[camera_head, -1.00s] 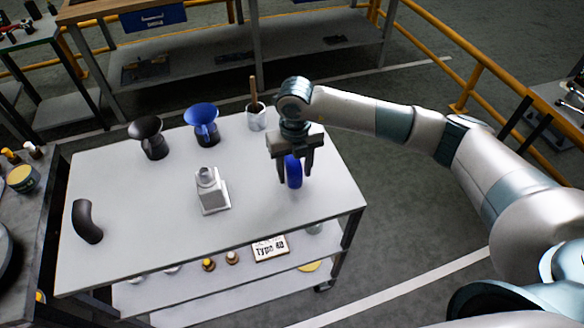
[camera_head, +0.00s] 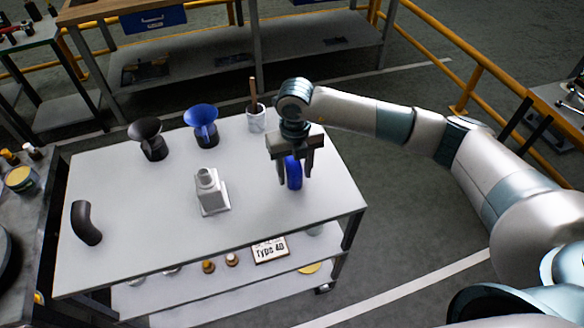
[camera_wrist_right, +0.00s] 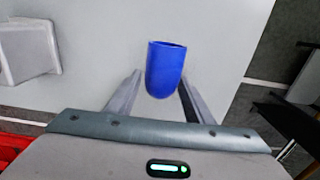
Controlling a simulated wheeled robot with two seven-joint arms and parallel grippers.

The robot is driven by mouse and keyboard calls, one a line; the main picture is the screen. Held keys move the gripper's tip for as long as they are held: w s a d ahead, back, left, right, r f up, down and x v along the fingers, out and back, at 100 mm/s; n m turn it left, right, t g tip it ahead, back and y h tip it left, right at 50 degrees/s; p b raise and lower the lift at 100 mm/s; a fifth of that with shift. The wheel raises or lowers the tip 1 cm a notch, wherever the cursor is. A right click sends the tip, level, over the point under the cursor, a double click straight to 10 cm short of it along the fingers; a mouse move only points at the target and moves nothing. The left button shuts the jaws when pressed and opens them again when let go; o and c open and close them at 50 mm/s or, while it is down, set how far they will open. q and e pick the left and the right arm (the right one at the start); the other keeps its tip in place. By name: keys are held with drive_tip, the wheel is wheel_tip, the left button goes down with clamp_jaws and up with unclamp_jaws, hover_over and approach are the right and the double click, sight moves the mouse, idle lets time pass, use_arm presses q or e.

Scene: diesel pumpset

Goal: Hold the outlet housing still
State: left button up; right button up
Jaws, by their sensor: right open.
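A light grey housing with a square base and a round neck, which looks like the outlet housing (camera_head: 212,194), stands upright on the white table. Part of it shows at the left edge of the wrist view (camera_wrist_right: 28,52). My right gripper (camera_head: 295,178) is to the right of the housing, apart from it, pointing down with its jaws open. A blue rounded tube-like piece (camera_wrist_right: 165,72) is between the open fingers in the wrist view; I cannot tell whether they touch it. My left gripper is not in view.
A black funnel (camera_head: 150,137), a blue funnel (camera_head: 203,120) and a pot with a brown-handled tool (camera_head: 257,118) stand along the table's back. A dark curved pipe (camera_head: 86,224) lies at the left. The white tabletop (camera_head: 140,220) is clear around the housing.

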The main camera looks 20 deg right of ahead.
sight(295, 166)
idle(0.5)
drive_tip(key=c, duration=1.1)
drive_tip(key=shift+r+p, duration=0.5)
drive_tip(key=shift+r, duration=1.3)
drive_tip(key=shift+c, duration=0.2)
drive_tip(key=n, duration=0.3)
drive_tip(key=s+r+n, duration=0.1)
drive_tip(key=shift+d+r, duration=0.1)
drive_tip(key=shift+d, duration=0.1)
drive_tip(key=s+d+r+n+b, duration=0.1)
drive_tip(key=s+r+n, duration=0.2)
drive_tip(key=n, duration=1.2)
drive_tip(key=s+d+r+n+b, duration=0.1)
drive_tip(key=s+n, duration=0.6)
drive_tip(key=n, duration=0.9)
wheel_tip(295, 166, up, 3)
drive_tip(key=shift+s+d+f+n+b, duration=0.1)
drive_tip(key=shift+s+d+n+b, duration=0.2)
drive_tip(key=shift+d, duration=0.5)
